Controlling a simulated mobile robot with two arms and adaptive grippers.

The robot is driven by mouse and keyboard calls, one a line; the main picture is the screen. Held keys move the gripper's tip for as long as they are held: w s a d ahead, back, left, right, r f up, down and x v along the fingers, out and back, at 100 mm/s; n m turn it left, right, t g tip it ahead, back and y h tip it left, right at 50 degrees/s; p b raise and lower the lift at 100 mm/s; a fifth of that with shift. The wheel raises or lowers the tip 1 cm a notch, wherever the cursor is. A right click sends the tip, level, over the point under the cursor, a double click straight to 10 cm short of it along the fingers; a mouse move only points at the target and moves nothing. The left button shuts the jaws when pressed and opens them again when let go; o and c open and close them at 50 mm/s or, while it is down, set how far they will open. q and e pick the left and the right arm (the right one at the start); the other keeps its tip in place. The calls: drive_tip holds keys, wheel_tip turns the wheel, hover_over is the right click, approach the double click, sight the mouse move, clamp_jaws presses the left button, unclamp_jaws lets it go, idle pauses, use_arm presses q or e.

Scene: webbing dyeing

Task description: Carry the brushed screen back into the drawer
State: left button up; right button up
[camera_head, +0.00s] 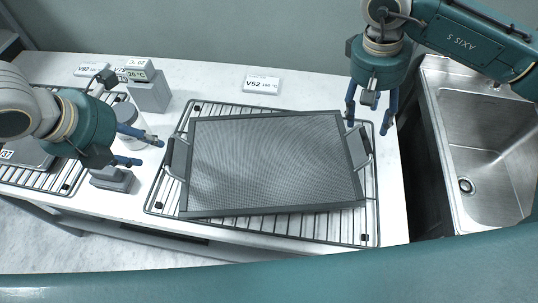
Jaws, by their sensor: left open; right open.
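The screen (270,165) is a dark framed mesh panel with a handle at each short end. It lies flat, slightly skewed, on a wire rack (310,229) on the white counter. My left gripper (150,151) is open beside the screen's left handle (178,157), with its fingers pointing toward it. My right gripper (370,127) is open, pointing down just above and behind the right handle (359,147). Neither gripper appears to hold anything. I cannot make out the drawer.
A steel sink (485,140) is at the right, past a dark gap. Grey devices (149,92) and a second wire rack (65,172) stand at the left. A "V52" label (262,85) stands behind the screen. The white counter (215,82) has free room at the back.

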sight(367, 137)
use_arm(q)
drive_tip(key=x, duration=1)
drive_tip(key=shift+w, duration=0.1)
use_arm(e)
drive_tip(key=f, duration=0.3)
drive_tip(key=d+f, duration=0.1)
drive_tip(key=f, duration=0.2)
drive_tip(key=d+f, duration=0.1)
drive_tip(key=f, duration=0.2)
drive_tip(key=shift+f, duration=0.4)
use_arm(q)
drive_tip(key=c, duration=0.8)
use_arm(e)
drive_tip(key=c, duration=0.8)
use_arm(q)
clamp_jaws()
use_arm(e)
drive_tip(key=c, duration=0.5)
use_arm(q)
drive_tip(key=shift+r, duration=0.1)
use_arm(e)
drive_tip(key=shift+d, duration=0.1)
clamp_jaws()
